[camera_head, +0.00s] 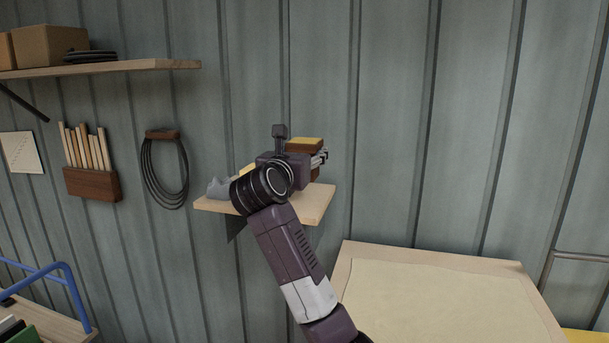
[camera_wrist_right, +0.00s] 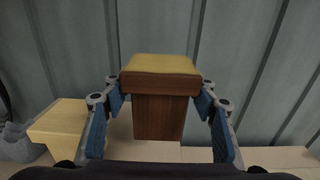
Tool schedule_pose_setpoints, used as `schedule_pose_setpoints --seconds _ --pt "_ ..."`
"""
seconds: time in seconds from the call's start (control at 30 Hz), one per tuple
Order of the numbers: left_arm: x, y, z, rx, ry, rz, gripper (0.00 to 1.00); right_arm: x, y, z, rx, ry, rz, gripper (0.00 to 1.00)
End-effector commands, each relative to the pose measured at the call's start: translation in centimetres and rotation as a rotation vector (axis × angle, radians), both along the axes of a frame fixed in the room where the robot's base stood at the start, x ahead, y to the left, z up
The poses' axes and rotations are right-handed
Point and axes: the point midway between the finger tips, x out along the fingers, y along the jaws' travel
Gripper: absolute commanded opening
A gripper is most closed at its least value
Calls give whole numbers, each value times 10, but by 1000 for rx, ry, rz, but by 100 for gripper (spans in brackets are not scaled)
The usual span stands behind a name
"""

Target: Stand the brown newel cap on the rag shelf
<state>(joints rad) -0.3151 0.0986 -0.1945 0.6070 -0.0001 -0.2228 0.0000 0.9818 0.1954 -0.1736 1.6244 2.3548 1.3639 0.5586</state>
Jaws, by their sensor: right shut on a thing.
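The brown newel cap (camera_wrist_right: 160,112) is dark wood, with a wider head and a yellowish top, and looks upright in the right wrist view. In the head view its top (camera_head: 306,142) shows behind my right gripper (camera_head: 322,157). That gripper (camera_wrist_right: 161,112) is shut on it, a blue-padded finger on each side. The rag shelf (camera_head: 312,204), a pale wooden wall shelf, lies under the cap. I cannot tell whether the cap's foot touches the board. My left gripper is not in view.
A pale yellow block (camera_wrist_right: 62,127) stands on the shelf left of the cap, with a grey rag (camera_wrist_right: 18,143) beyond it. A cable coil (camera_head: 165,170) hangs on the wall at left. A pale-topped table (camera_head: 440,295) is at lower right.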

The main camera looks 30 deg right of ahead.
Motion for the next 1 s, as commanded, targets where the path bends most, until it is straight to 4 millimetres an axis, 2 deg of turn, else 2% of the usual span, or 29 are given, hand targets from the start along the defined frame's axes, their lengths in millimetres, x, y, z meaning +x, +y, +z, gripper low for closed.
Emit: schedule_pose_setpoints --seconds 0.03,0.2,0.33,0.57,0.97,1.0 --pt "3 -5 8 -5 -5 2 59 0 0 -8 -5 4 0 24" --pt "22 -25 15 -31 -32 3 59 0 1 -30 -4 -2 1 24" --pt "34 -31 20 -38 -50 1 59 0 0 -41 -4 0 1 24" --pt "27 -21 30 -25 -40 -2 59 0 1 -70 -3 -1 2 24" --pt "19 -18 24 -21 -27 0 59 0 1 -78 0 -4 2 24" --pt "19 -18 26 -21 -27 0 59 0 0 -76 1 -2 1 57"
